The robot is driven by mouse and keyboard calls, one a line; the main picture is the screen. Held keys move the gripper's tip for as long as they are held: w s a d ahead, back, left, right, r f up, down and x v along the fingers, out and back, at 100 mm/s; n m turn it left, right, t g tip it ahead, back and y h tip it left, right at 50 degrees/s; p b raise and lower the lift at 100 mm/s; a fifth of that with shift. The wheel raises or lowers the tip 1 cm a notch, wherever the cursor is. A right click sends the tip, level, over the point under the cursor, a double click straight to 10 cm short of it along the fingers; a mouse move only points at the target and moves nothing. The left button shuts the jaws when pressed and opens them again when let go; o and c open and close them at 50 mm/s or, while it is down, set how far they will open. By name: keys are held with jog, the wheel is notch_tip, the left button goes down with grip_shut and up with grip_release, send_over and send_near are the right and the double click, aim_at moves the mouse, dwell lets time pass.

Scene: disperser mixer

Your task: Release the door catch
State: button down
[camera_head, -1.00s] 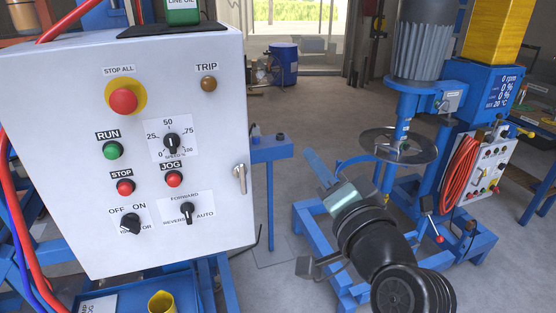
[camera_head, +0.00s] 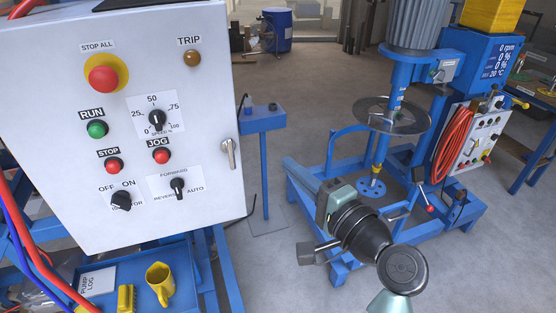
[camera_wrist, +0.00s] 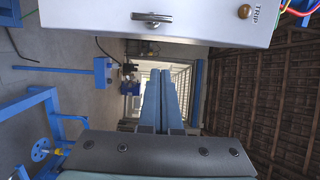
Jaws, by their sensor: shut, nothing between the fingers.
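The grey control cabinet (camera_head: 215,205) fills the left of the head view. Its door catch (camera_head: 228,154) is a small silver handle, upright on the door's right edge. In the wrist view the catch (camera_wrist: 151,17) lies sideways near the top edge, on the cabinet (camera_wrist: 200,30). My gripper (camera_head: 290,163) is to the right of the catch in the head view, apart from it. In the wrist view my gripper's blue fingers (camera_wrist: 160,75) are together, with nothing between them, below the catch in the picture. The door is shut.
A blue pedestal (camera_head: 263,122) stands just right of the cabinet. A blue mixer stand (camera_head: 395,70) with a disc and an orange hose (camera_head: 455,145) is further right. A blue tray (camera_head: 190,262) with a yellow mug (camera_head: 160,282) is below the cabinet. Open floor lies behind.

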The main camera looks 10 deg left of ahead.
aim_at(230, 151)
jog(key=w+a+p, duration=0.3)
jog(key=a+p, duration=0.2)
jog(key=a, duration=0.4)
jog(key=shift+w+a, duration=0.2)
jog(key=shift+a, duration=0.15)
